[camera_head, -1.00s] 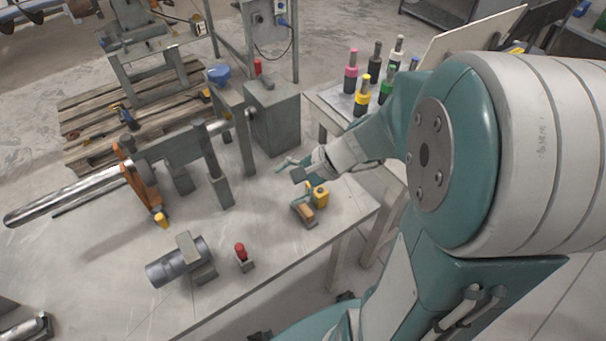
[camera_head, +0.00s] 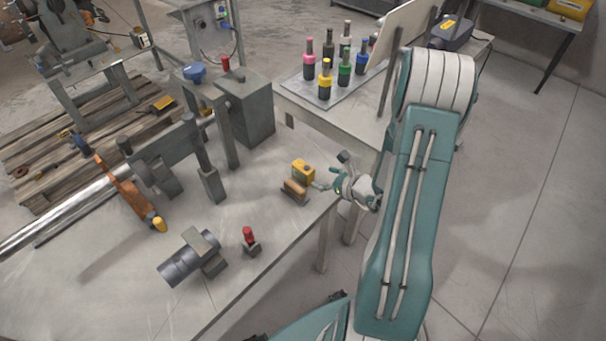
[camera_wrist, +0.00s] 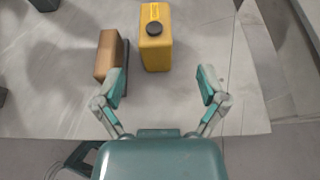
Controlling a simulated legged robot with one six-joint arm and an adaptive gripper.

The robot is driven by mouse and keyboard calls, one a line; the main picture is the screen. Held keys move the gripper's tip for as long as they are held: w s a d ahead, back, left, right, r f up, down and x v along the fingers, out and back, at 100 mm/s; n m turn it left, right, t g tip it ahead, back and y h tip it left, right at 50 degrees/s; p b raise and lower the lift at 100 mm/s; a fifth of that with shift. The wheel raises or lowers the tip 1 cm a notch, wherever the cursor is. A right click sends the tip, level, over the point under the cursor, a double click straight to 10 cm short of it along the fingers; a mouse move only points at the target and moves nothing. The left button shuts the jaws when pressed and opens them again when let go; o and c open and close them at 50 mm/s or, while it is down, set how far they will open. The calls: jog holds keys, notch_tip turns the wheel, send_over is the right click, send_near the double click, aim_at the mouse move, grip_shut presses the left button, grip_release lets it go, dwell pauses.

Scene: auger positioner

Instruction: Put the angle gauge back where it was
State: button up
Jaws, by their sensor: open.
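A yellow box with a dark round knob, which looks to be the angle gauge (camera_head: 303,171), stands upright near the table's right edge. It also shows at the top middle of the wrist view (camera_wrist: 155,45). A brown block on a dark base (camera_head: 295,191) stands close beside it, to its left in the wrist view (camera_wrist: 107,54). My gripper (camera_head: 332,171) is open and empty, just right of the yellow box in the head view. In the wrist view, my fingertips (camera_wrist: 161,76) are spread wider than the box, around the line of its near end. I cannot tell whether they touch it.
A red-topped piece (camera_head: 249,240) and a grey cylinder in a cradle (camera_head: 190,257) stand at the table's front. A grey block (camera_head: 247,110) and posts stand behind. Several coloured bottles (camera_head: 326,80) are on a side table.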

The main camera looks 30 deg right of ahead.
aim_at(303, 171)
jog(key=shift+x, duration=1.25)
jog(key=x, duration=0.5)
jog(key=shift+a, duration=0.4)
jog(key=shift+w+d, duration=0.1)
jog(key=shift+w, duration=0.15)
jog(key=shift+d, duration=0.1)
jog(key=shift+c, duration=0.6)
grip_shut()
